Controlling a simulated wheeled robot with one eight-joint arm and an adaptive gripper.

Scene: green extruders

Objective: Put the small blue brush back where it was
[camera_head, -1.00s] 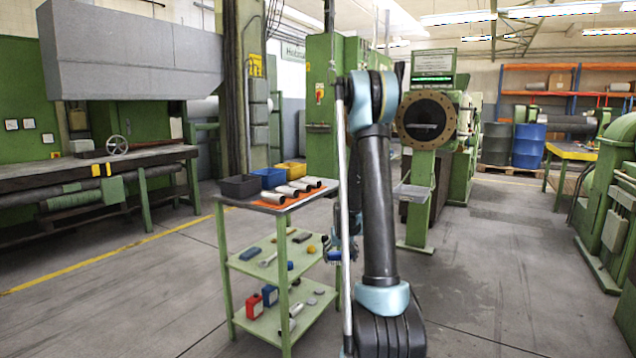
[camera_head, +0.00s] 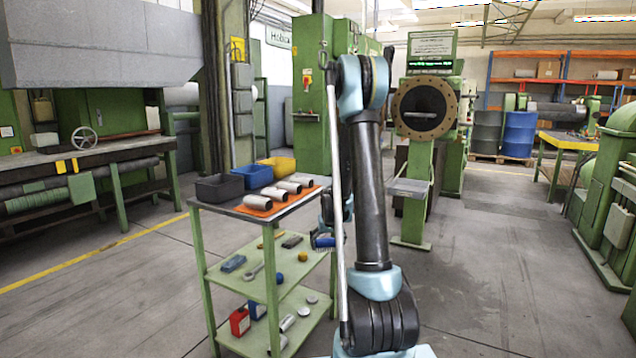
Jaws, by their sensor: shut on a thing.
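My gripper (camera_head: 322,231) shows only in part, low beside the cart's right edge. My own arm and a thin pale rod on it hide much of it. The small blue brush (camera_head: 324,242) is at the gripper's fingers, held in the air next to the green cart. Its bristles look dark and its far end is hidden behind my arm. The cart's middle shelf (camera_head: 247,290) is left of the brush, and the brush seems apart from it.
The cart's top (camera_head: 235,205) holds a black bin (camera_head: 219,188), a blue bin (camera_head: 252,177), a yellow bin (camera_head: 277,166) and several metal cylinders. The middle shelf carries a blue block (camera_head: 233,263), a wrench (camera_head: 256,271) and small parts. Open floor lies right of my arm.

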